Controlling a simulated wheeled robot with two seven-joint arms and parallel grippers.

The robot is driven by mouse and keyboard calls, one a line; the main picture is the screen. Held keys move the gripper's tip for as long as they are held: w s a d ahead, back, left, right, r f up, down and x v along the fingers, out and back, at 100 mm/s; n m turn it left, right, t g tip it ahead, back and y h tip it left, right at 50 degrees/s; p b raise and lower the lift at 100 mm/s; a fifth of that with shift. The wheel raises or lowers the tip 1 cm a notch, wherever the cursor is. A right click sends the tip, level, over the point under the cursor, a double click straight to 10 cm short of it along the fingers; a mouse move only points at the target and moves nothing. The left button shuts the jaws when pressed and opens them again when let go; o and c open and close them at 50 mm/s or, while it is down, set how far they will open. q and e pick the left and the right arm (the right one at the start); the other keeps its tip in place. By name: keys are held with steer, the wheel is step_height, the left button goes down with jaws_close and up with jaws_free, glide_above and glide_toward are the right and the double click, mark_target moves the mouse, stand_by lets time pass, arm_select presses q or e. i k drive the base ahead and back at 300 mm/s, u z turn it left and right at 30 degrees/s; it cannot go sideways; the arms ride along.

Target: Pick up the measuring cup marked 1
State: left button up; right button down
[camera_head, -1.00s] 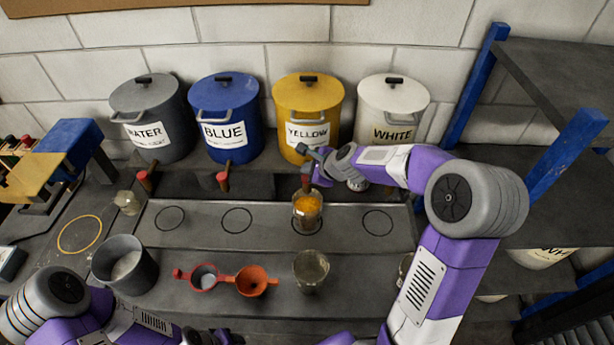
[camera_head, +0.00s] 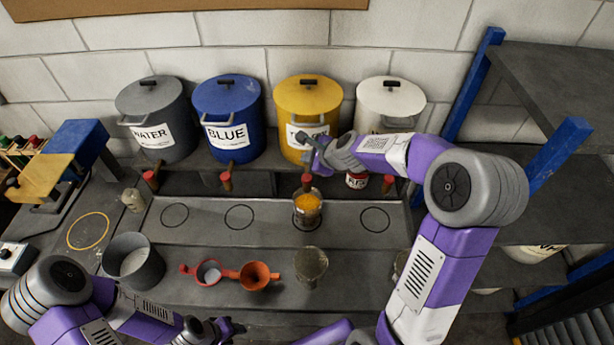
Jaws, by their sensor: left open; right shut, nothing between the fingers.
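No number is readable on any cup, so I cannot tell which is marked 1. A clear cup with yellow contents (camera_head: 308,212) stands under the yellow container's tap (camera_head: 307,182). Another clear cup (camera_head: 311,264) stands on the front ledge below it. A third cup (camera_head: 401,262) is mostly hidden behind my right arm. A small pale cup (camera_head: 132,200) stands at the left. My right gripper (camera_head: 310,150) is shut and empty, in front of the yellow container above the tap. My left gripper (camera_head: 228,328) is open at the bottom edge, below the orange funnel and apart from the cups.
Water, blue, yellow and white containers (camera_head: 228,115) line the wall. A grey pot (camera_head: 133,262), a red-handled strainer (camera_head: 208,272) and an orange funnel (camera_head: 255,275) stand on the front ledge. Circles on the tray (camera_head: 205,230) are clear at left and right. A blue-posted shelf (camera_head: 560,165) stands at right.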

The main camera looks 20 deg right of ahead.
mark_target(307, 207)
steer(key=k, duration=1)
